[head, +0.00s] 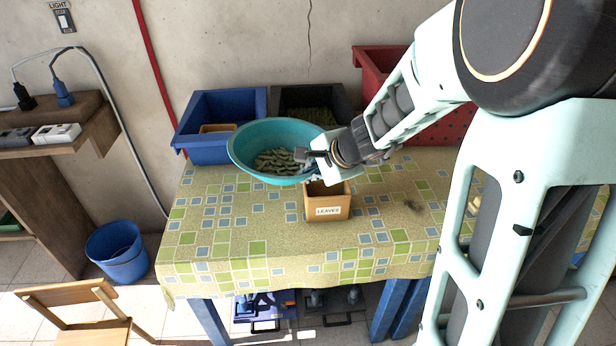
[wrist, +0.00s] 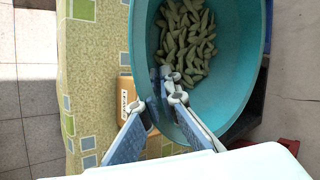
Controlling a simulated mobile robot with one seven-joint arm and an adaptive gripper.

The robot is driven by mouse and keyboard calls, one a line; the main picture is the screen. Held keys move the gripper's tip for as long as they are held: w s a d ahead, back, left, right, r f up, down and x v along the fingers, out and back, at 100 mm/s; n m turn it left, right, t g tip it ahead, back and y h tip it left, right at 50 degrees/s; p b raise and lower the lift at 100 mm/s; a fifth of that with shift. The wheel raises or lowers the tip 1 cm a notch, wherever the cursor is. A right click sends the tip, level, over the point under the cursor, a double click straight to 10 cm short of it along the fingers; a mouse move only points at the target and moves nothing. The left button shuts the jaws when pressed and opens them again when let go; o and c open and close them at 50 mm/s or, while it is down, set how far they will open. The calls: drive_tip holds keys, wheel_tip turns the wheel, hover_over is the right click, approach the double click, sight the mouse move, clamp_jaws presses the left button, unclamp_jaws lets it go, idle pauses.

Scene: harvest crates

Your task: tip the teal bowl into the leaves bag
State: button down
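The teal bowl (head: 243,160) is at mid-table in the head view, with a heap of green pods (head: 278,162) in its bottom. It looks roughly level and seems raised above the table. My gripper (head: 308,158) is shut on its right rim; in the wrist view the fingers (wrist: 163,95) pinch the wall of the bowl (wrist: 232,95), one inside and one outside. The leaves bag (head: 328,208), a tan open-topped box labelled LEAVES, stands on the table below and right of the bowl. My gripper partly hides its opening. It also shows behind the fingers in the wrist view (wrist: 126,92).
A blue crate (head: 203,151) with a tan box inside, a dark crate (head: 340,103) with green contents, and a red crate (head: 440,128) stand along the back. The front of the patterned tablecloth (head: 270,245) is clear. A wooden chair (head: 66,294) and blue bucket (head: 118,255) are on the floor.

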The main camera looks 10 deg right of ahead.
sight(298, 181)
drive_tip(key=f+m+y+b, duration=0.1)
drive_tip(key=y+b, duration=0.2)
drive_tip(key=shift+a+f+b, duration=0.1)
drive_tip(key=shift+f+b, duration=0.05)
drive_tip(key=shift+b, duration=0.2)
drive_tip(key=m+y+b, duration=0.1)
drive_tip(key=f+t+y+b, duration=0.1)
drive_tip(key=y+b, duration=0.1)
drive_tip(key=shift+d+f+m, duration=0.2)
drive_tip(key=shift+m, duration=0.2)
drive_tip(key=shift+w+d+f+m+t+y+b, duration=0.15)
drive_tip(key=shift+m+t+y+b, duration=0.25)
drive_tip(key=shift+y+b, duration=0.6)
drive_tip(key=m+y+b, duration=0.1)
drive_tip(key=b, duration=0.2)
drive_tip(key=shift+d+t+y, duration=0.3)
drive_tip(key=shift+d+t, duration=0.05)
drive_tip(key=shift+t, duration=0.05)
drive_tip(key=shift+r, duration=0.2)
drive_tip(key=shift+r, duration=0.1)
